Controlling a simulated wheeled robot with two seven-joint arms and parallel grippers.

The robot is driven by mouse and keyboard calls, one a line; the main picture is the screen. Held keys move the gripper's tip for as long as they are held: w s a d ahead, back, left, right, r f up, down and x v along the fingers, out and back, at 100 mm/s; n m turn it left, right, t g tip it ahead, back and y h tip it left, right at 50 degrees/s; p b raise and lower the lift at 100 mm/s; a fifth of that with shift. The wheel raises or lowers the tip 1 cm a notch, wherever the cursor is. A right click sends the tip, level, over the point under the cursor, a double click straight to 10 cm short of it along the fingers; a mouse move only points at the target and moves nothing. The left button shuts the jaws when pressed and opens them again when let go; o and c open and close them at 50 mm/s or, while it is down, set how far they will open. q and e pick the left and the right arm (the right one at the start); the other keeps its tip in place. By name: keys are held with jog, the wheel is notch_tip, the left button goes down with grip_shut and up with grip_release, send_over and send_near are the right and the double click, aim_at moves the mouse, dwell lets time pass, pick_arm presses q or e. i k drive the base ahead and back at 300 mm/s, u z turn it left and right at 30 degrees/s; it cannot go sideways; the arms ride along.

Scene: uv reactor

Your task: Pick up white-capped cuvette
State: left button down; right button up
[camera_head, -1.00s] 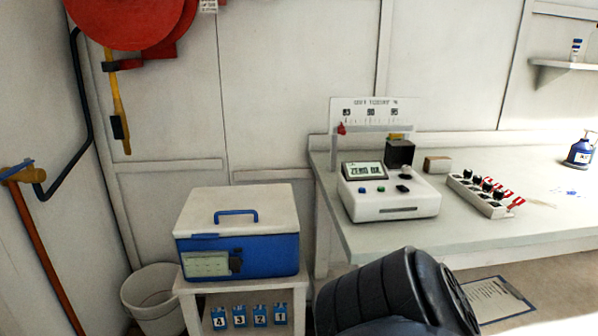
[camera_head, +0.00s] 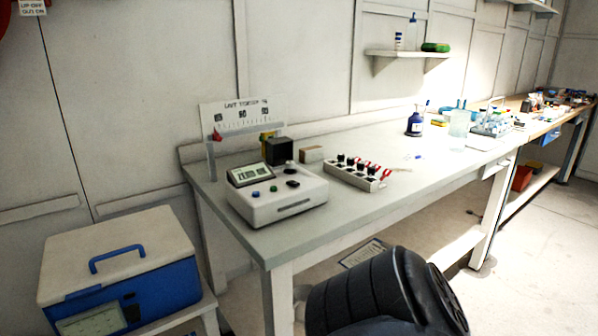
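I cannot make out a white-capped cuvette for sure in the head view. A white rack (camera_head: 356,177) on the bench holds several small dark-topped items, with red clip-like pieces beside them. A white meter (camera_head: 276,202) with a lit display stands left of the rack. A small pale round piece (camera_head: 289,165) shows at its back right; I cannot tell whether it is a cap or a knob. Neither gripper is in view.
The grey-white bench (camera_head: 235,228) runs to the back right. A black box (camera_head: 278,151), a small brown block (camera_head: 312,154) and a blue bottle (camera_head: 415,122) stand on it. A blue-and-white case (camera_head: 120,265) is lower left. Glassware stands farther right.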

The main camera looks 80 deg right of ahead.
aim_at(290, 164)
jog(key=z, duration=2.1)
